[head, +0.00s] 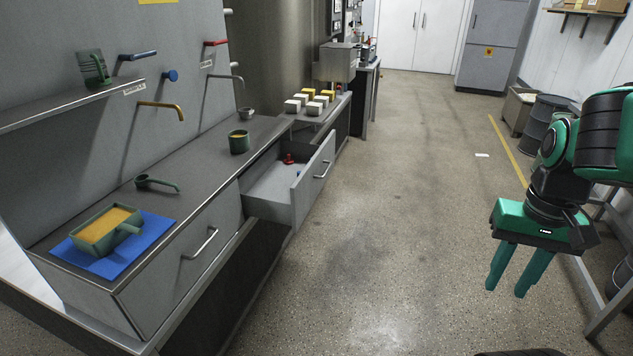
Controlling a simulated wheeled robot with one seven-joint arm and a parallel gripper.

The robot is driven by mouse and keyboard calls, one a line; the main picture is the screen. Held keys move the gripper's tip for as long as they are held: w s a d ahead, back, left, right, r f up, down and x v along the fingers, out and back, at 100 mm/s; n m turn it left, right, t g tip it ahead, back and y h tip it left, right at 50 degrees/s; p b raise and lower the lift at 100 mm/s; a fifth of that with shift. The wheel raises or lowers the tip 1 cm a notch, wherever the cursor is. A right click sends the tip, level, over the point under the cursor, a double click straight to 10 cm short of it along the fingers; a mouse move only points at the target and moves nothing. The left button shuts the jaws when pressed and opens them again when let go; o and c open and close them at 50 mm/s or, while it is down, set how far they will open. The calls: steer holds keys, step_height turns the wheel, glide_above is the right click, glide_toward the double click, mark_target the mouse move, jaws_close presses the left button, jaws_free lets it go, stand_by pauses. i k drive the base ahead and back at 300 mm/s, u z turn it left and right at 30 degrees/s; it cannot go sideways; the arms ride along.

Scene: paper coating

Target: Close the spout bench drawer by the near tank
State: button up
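The bench (205,165) runs along the left wall, with spouts and coloured handles above it. One drawer (312,184) stands pulled out, its grey front with a bar handle (322,169) facing the aisle. A small red item (288,159) lies inside it, with a bluish bit near the front. A closer drawer (190,260) with a bar handle (202,243) is shut. My gripper (507,287) hangs at the right over the floor, fingers down, apart and empty. It is well away from the open drawer.
On the bench are a green tray with yellow-orange contents (104,229) on a blue mat (148,229), a green ladle (156,184), a green mug (239,142) and a small bowl (246,114). A dark drum (543,122) stands at the right.

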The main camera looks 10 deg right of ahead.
mark_target(271, 190)
steer(key=z, duration=0.1)
steer(key=i, duration=1)
steer(key=u, duration=0.1)
